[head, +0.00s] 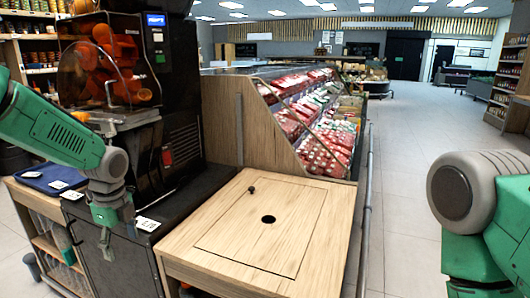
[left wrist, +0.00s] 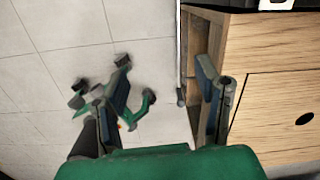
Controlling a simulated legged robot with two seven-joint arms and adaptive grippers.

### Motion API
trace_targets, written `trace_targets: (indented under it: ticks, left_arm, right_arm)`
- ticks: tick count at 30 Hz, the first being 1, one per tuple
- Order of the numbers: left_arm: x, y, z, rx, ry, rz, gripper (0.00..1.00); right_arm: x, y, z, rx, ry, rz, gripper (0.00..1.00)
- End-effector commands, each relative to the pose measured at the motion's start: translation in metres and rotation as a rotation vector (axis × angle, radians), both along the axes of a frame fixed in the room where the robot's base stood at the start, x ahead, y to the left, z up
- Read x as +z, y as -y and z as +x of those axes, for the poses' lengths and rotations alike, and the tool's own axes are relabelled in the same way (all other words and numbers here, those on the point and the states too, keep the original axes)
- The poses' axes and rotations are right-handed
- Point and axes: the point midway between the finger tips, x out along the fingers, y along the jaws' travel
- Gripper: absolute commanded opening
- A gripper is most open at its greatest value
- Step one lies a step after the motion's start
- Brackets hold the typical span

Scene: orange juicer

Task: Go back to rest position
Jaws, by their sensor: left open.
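My left gripper (head: 106,238) hangs pointing down in front of the juicer's dark cabinet, left of the wooden counter. In the left wrist view my left gripper (left wrist: 165,100) is open, its two fingers wide apart with nothing between them. Floor tiles and the counter's side lie below it. My right arm shows only as a grey joint and green links at the right edge of the head view; its gripper is out of sight. The orange juicer (head: 102,62) stands behind my left arm, with orange parts behind a clear cover.
The wooden counter (head: 208,222) has a round hole (head: 268,219) and a small dark knob (head: 251,189). A blue tray (head: 50,178) lies left of the juicer. A display of red packages (head: 318,130) stands behind. Open floor (head: 405,190) lies to the right.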

Motion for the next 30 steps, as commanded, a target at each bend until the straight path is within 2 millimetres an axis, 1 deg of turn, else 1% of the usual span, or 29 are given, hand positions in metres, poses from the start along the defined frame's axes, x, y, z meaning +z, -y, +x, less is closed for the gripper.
trace_targets:
  ticks: [1, 2, 5, 8, 11, 12, 14, 15, 17, 18, 19, 20, 21, 24, 27, 30]
  left_arm:
    - [-0.011, 0.005, -0.006, 0.026, -0.003, -0.008, 0.57]
    - [-0.017, 0.007, -0.009, 0.045, -0.001, -0.014, 0.57]
    - [-0.044, 0.018, -0.024, 0.124, -0.002, -0.037, 0.57]
    - [-0.074, 0.03, -0.041, 0.224, -0.002, -0.064, 0.57]
    - [-0.11, 0.043, -0.067, 0.357, -0.008, -0.096, 0.57]
    - [-0.126, 0.049, -0.082, 0.425, -0.014, -0.108, 0.57]
    - [-0.153, 0.058, -0.11, 0.549, -0.022, -0.126, 0.57]
    - [-0.172, 0.064, -0.134, 0.65, -0.029, -0.138, 0.57]
    - [-0.198, 0.071, -0.173, 0.819, -0.036, -0.15, 0.57]
    - [-0.212, 0.074, -0.2, 0.939, -0.037, -0.154, 0.57]
    - [-0.221, 0.075, -0.22, 1.03, -0.038, -0.154, 0.57]
    - [-0.228, 0.076, -0.24, 1.119, -0.033, -0.153, 0.57]
    - [-0.236, 0.075, -0.266, 1.235, -0.028, -0.149, 0.57]
    - [-0.243, 0.07, -0.32, 1.483, 0.0, -0.133, 0.57]
    - [-0.241, 0.064, -0.355, 1.652, 0.034, -0.122, 0.57]
    - [-0.238, 0.06, -0.372, 1.746, 0.059, -0.119, 0.57]
  right_arm:
    - [0.0, 0.0, 0.0, 0.0, 0.0, 0.0, 0.4]
    - [0.0, 0.0, 0.0, 0.0, 0.0, 0.0, 0.4]
    - [0.0, 0.0, 0.0, 0.0, -0.001, 0.0, 0.4]
    - [0.0, 0.0, -0.001, 0.0, -0.001, 0.0, 0.4]
    - [0.0, 0.0, -0.001, 0.0, -0.001, 0.0, 0.4]
    - [0.0, 0.0, -0.001, 0.0, -0.001, 0.0, 0.4]
    - [0.0, 0.0, -0.001, 0.0, -0.001, 0.0, 0.4]
    - [0.0, 0.0, -0.001, 0.0, -0.001, 0.0, 0.4]
    - [0.0, 0.0, -0.001, 0.0, -0.001, 0.0, 0.4]
    - [0.0, 0.0, -0.001, 0.0, -0.001, 0.0, 0.4]
    - [0.0, 0.0, -0.001, 0.0, -0.001, 0.0, 0.4]
    - [0.0, 0.0, -0.001, 0.0, -0.001, 0.0, 0.4]
    - [0.0, 0.0, -0.001, 0.0, -0.001, 0.0, 0.4]
    - [0.0, 0.0, -0.001, 0.0, -0.001, 0.0, 0.4]
    - [0.0, 0.0, -0.001, 0.0, -0.001, 0.0, 0.4]
    - [0.0, 0.0, -0.001, 0.0, -0.001, 0.0, 0.4]
